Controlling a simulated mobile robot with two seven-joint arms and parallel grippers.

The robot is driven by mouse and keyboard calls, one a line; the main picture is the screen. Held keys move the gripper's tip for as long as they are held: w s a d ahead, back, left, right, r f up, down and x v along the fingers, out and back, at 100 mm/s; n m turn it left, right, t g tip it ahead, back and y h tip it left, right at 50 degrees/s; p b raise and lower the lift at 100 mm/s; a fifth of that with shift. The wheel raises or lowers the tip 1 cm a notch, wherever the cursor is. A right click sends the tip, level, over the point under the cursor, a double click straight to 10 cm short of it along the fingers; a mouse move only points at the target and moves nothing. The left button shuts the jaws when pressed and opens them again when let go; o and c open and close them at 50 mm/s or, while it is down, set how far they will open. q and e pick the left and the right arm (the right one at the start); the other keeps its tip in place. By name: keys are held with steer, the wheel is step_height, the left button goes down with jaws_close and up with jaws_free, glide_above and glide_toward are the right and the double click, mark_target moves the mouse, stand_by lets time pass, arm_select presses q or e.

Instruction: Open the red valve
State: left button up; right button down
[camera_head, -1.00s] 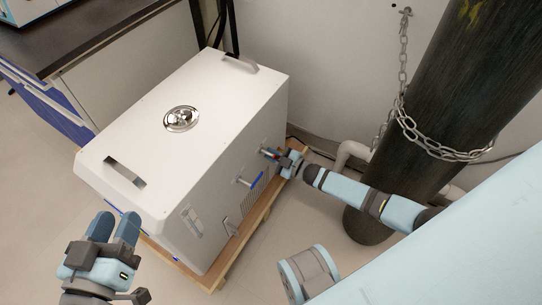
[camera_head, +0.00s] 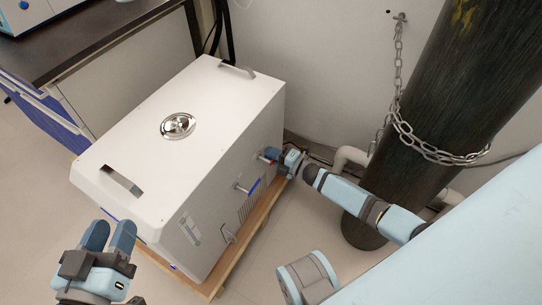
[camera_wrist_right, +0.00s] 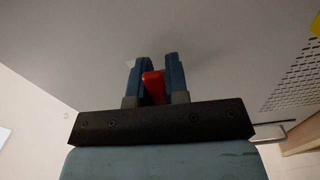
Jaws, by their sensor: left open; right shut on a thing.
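The white box-shaped distiller (camera_head: 170,140) stands on a wooden base (camera_head: 240,250). The red valve handle (camera_wrist_right: 154,88) shows in the right wrist view between the two blue fingers of my right gripper (camera_wrist_right: 155,75), which is shut on it. In the head view, my right gripper (camera_head: 278,156) is at the far end of the distiller's right side and hides most of the red valve. A blue-handled valve (camera_head: 253,189) sticks out of the same side, nearer to me. My left gripper (camera_head: 108,236) is open and empty, in front of the distiller's near left corner.
A dark cylinder (camera_head: 420,110) with a chain (camera_head: 440,153) around it stands to the right of the distiller. A white pipe (camera_head: 350,158) runs low along the wall. A dark-topped bench (camera_head: 90,40) is at the upper left. Floor is clear in front.

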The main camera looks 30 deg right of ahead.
arm_select(q)
steer(key=shift+w, duration=0.1)
arm_select(e)
steer(key=shift+r+n, duration=0.1)
steer(key=shift+n, duration=0.5)
arm_select(q)
steer(key=shift+r, duration=0.1)
arm_select(e)
steer(key=c, duration=1.1)
jaws_free()
steer(key=shift+r, duration=0.1)
arm_select(q)
steer(key=shift+n+t, duration=0.5)
steer(key=shift+t, duration=0.2)
steer(key=r+p, duration=0.4)
steer(key=shift+s, duration=0.25)
arm_select(e)
steer(key=v, duration=1.4)
